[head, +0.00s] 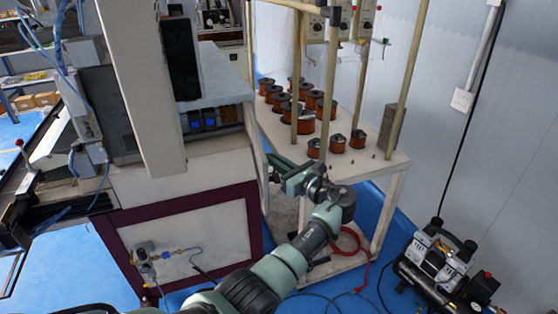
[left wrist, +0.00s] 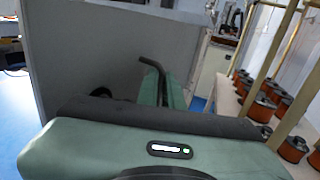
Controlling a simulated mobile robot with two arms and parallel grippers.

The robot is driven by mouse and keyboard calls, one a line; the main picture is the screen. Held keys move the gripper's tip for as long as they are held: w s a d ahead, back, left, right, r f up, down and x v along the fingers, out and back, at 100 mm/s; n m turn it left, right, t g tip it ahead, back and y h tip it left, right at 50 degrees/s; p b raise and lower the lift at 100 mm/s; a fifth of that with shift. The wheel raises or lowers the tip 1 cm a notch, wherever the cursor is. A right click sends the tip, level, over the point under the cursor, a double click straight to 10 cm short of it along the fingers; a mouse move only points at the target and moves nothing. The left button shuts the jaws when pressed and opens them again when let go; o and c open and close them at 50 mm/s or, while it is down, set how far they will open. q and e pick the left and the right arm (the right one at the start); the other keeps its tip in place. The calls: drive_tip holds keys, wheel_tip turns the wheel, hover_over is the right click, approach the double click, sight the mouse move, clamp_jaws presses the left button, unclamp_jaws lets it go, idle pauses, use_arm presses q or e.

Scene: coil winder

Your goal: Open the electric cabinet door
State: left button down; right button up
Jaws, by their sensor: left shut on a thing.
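The electric cabinet door shows in the left wrist view as a flat grey panel (left wrist: 90,55) on the left and centre. A dark bent handle (left wrist: 152,66) stands out from it. My left gripper (left wrist: 160,92) is shut on this handle, its green fingers partly hiding it. In the head view my left gripper (head: 276,172) is at the right side of the white machine cabinet (head: 200,178), and the door is turned away there. I cannot tell how far the door stands open. My right gripper is not in view.
A white table (head: 385,168) with several copper-coloured coils (head: 337,142) and upright poles stands close to the right of the gripper.

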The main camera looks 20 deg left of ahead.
use_arm(q)
drive_tip(key=shift+w+a+r, duration=0.1)
drive_tip(key=shift+w+r, duration=0.1)
drive_tip(key=shift+r, duration=0.2)
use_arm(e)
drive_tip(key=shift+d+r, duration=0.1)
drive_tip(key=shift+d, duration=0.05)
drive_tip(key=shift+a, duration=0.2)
use_arm(q)
drive_tip(key=c, duration=1.6)
unclamp_jaws()
drive_tip(key=shift+w, duration=0.1)
drive_tip(key=shift+w+a+f, duration=0.1)
drive_tip(key=shift+a+f, duration=0.1)
drive_tip(key=shift+f, duration=0.15)
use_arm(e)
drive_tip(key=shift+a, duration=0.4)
use_arm(q)
drive_tip(key=shift+d, duration=0.15)
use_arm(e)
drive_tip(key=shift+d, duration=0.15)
use_arm(q)
drive_tip(key=shift+d+f, duration=0.1)
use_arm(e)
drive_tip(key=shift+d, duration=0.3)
